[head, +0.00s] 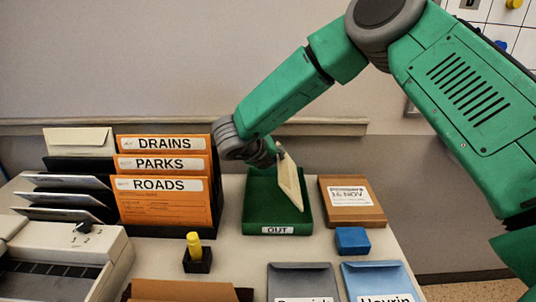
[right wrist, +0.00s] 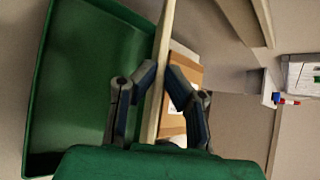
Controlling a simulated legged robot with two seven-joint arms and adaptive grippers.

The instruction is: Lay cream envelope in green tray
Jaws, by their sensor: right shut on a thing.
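The cream envelope (head: 289,182) hangs tilted, nearly on edge, over the right part of the green tray (head: 278,231), which has an OUT label on its front. My right gripper (head: 276,156) is shut on the envelope's upper end. In the right wrist view the envelope (right wrist: 165,32) stands edge-on between the two fingers (right wrist: 160,78), with the tray (right wrist: 38,90) to its left. I cannot tell whether its lower end touches the tray. The visible tray floor looks empty. My left gripper is not in view.
A brown box (head: 352,218) stands close to the tray's right, with a blue block (head: 352,240) in front. Orange folders (head: 160,208) stand in a rack to the left, with a cream envelope (head: 77,138) behind. A yellow-topped stamp (head: 194,244) and grey and blue folders lie in front.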

